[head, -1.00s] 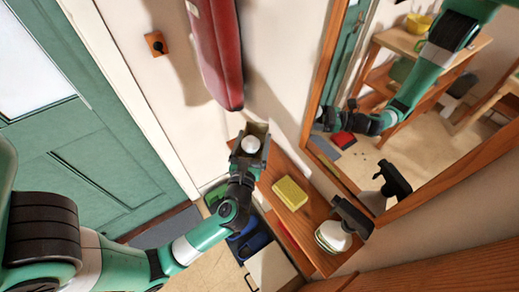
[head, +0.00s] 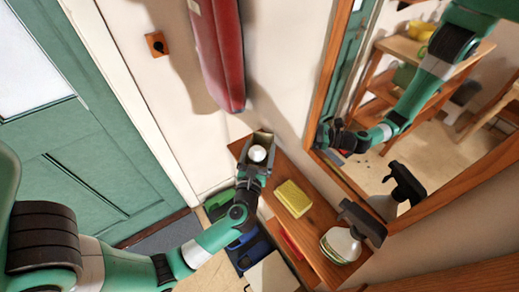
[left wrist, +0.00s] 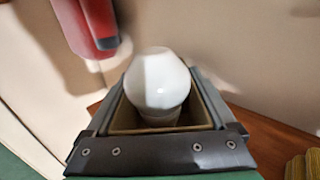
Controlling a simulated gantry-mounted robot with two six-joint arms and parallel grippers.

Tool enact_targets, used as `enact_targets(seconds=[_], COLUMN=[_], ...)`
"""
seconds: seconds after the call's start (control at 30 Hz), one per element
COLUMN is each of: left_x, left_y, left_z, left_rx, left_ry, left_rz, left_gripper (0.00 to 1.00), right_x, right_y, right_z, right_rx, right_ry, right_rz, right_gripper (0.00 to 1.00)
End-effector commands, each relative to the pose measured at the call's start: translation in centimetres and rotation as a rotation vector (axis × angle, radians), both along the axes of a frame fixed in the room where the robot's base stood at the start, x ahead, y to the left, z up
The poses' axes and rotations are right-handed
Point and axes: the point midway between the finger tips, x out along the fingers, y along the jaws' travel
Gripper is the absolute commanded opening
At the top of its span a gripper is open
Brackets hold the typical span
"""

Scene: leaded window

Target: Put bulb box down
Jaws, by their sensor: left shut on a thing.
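The bulb box is an open-topped brown carton (left wrist: 118,117) with a white bulb (left wrist: 158,80) standing up out of it in the left wrist view. In the head view the white bulb (head: 257,153) shows between the fingers of my left gripper (head: 258,150). My left gripper is shut on the box, one finger on each side. It is over the far end of the wooden shelf (head: 318,226), near the wall. I cannot tell whether the box's bottom touches the shelf; it is hidden. My right gripper is not in view; the green arm at upper right appears in the mirror.
A yellow sponge (head: 293,198) lies on the shelf just beside the gripper. A spray bottle (head: 345,240) stands nearer on the shelf. A mirror with a wooden frame (head: 318,90) is at right. A red bag-like object (head: 219,55) hangs on the wall above.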

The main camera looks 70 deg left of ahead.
Motion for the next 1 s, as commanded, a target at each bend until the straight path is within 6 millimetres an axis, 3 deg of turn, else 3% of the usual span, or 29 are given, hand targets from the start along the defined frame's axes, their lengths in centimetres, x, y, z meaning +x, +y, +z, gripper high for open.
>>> enact_targets(seconds=[0.1, 0.4, 0.57, 0.8, 1.0], left_x=[0.0, -0.1, -1.7, -5.1, -6.6], left_y=[0.0, -0.3, -2.6, -7.6, -9.6], left_z=[-0.1, 0.3, 0.2, 0.2, 0.2], left_rx=[0.001, 0.0, 0.0, 0.002, 0.001], left_ry=[0.001, 0.001, 0.004, 0.002, 0.001], left_rz=[0.0, -0.001, -0.006, -0.009, -0.003], left_gripper=[1.0, 1.0, 1.0, 1.0, 1.0], right_x=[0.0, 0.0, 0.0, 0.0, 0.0], right_y=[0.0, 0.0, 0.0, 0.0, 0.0], right_z=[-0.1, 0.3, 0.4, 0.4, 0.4], right_rx=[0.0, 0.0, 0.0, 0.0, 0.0], right_ry=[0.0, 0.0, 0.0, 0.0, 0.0], right_rz=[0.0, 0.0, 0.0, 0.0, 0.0], right_gripper=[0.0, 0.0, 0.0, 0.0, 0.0])
